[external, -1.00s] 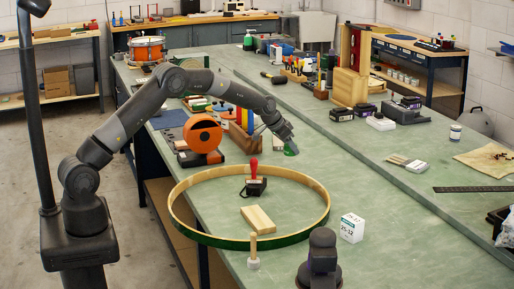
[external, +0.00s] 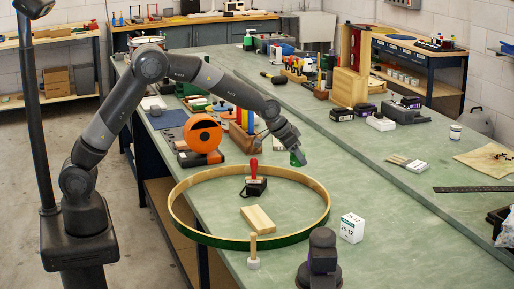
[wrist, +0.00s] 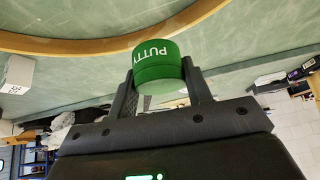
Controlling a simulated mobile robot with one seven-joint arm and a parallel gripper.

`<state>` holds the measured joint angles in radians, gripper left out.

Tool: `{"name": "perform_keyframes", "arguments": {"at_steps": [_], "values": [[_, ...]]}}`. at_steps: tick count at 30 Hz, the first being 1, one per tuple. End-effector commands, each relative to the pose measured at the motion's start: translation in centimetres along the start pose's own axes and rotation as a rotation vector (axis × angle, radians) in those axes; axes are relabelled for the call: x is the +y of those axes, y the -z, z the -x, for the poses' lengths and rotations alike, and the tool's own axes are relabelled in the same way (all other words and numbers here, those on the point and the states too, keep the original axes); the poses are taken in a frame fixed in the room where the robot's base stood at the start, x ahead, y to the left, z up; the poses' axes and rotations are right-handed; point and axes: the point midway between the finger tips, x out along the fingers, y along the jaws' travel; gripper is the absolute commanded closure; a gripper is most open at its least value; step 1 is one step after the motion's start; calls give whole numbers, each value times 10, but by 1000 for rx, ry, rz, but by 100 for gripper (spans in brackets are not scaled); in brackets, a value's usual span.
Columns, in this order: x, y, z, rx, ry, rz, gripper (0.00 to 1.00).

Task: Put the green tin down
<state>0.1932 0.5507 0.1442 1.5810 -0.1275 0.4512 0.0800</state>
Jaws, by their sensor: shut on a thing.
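The green tin (wrist: 158,66) is marked "PUTTY" in the wrist view, where it sits between the two fingers of my gripper (wrist: 162,90). My gripper is shut on it. In the external view my gripper (external: 298,154) is over the green bench (external: 370,190), behind the drum hoop, and the green tin (external: 296,159) shows small and partly hidden at its tip. I cannot tell for certain whether the tin touches the bench top.
A wooden drum hoop (external: 326,207) lies in front, with a red-handled stamp (external: 255,185) and a wood block (external: 258,218) inside it. An orange reel (external: 203,135) stands at left and a white box (external: 352,228) at right.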

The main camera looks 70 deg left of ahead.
Motion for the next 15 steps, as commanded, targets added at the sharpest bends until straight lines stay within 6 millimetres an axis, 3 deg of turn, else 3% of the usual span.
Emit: {"name": "perform_keyframes", "arguments": {"at_steps": [1, 6, 10, 15], "values": [[22, -7, 7, 1, -9, -17, 78], [77, -33, 24, 4, -30, -44, 78], [105, -49, 34, 5, -44, -59, 78], [124, -62, 42, 7, -55, -69, 78]]}}
